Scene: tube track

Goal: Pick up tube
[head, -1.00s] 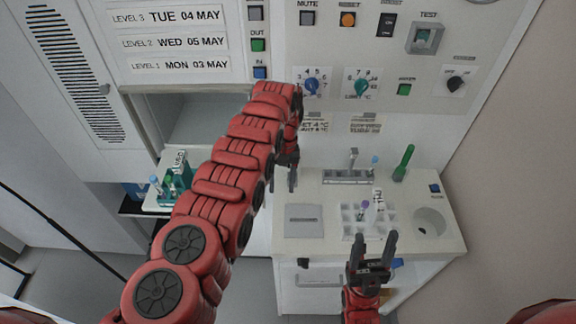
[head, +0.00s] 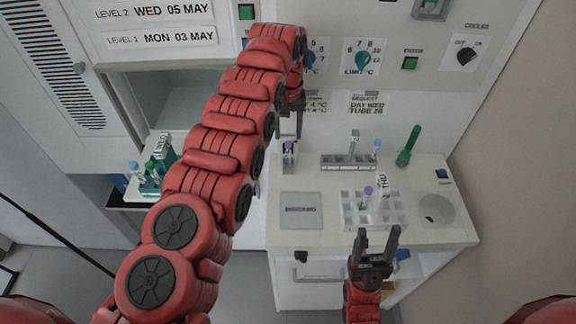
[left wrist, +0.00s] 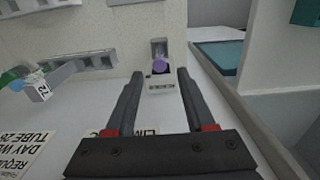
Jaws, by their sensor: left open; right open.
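A purple-capped tube (head: 288,147) stands upright in a small holder on the counter's left back part. In the left wrist view the purple cap (left wrist: 160,66) shows beyond and between the fingertips. My left gripper (head: 290,131) is open and empty above this tube, apart from it. Another purple-capped tube (head: 368,191) stands in the white rack (head: 355,221), by a THU tag (head: 382,183). My right gripper (head: 377,240) is open and empty in front of the counter. A note on the wall panel (head: 367,106) reads DAY WED TUBE 26.
A grey rack (head: 335,163) holds a blue-capped tube (head: 377,145). A flat grey plate (head: 301,211) lies front left. Capped tubes (head: 150,178) stand in a tray by the open cabinet.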

